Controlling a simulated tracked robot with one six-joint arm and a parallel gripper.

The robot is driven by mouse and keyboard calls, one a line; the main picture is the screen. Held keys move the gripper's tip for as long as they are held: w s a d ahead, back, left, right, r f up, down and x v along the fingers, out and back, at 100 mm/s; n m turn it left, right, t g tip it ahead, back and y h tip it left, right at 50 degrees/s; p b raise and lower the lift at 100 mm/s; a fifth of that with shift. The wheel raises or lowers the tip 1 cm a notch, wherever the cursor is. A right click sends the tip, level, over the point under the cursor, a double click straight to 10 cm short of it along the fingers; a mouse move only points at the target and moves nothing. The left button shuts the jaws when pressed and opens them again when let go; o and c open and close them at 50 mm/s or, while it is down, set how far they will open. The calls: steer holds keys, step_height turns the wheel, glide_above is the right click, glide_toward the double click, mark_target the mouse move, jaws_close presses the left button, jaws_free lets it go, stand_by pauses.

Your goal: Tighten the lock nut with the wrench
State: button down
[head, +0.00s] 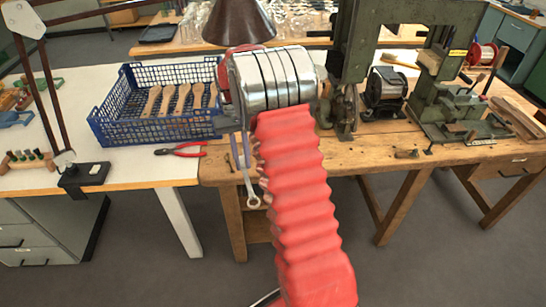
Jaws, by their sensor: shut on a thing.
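My gripper (241,157) hangs below the silver wrist, at the front edge of the wooden bench. Its two slim fingers point down and are shut on a wrench (248,188). The wrench hangs down with its ring end lowest, in front of the bench's front side and left of my red arm. Its upper part is hidden between the fingers. The green tufting machine (350,40) stands on the bench to the right of my wrist. I cannot make out the lock nut; my wrist and arm cover part of the bench and machine.
A blue crate (110,128) with wooden brush handles (180,100) stands left of my wrist. Red-handled pliers (181,150) lie before it. A brown lamp shade (238,22) hangs just above my wrist.

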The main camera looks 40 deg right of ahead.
steer(key=w+a+n+h, duration=0.1)
steer(key=w+a+n, duration=0.1)
steer(key=a, duration=1.2)
steer(key=shift+w+a+n, duration=0.4)
steer(key=shift+n, duration=0.4)
steer(key=shift+d, duration=0.15)
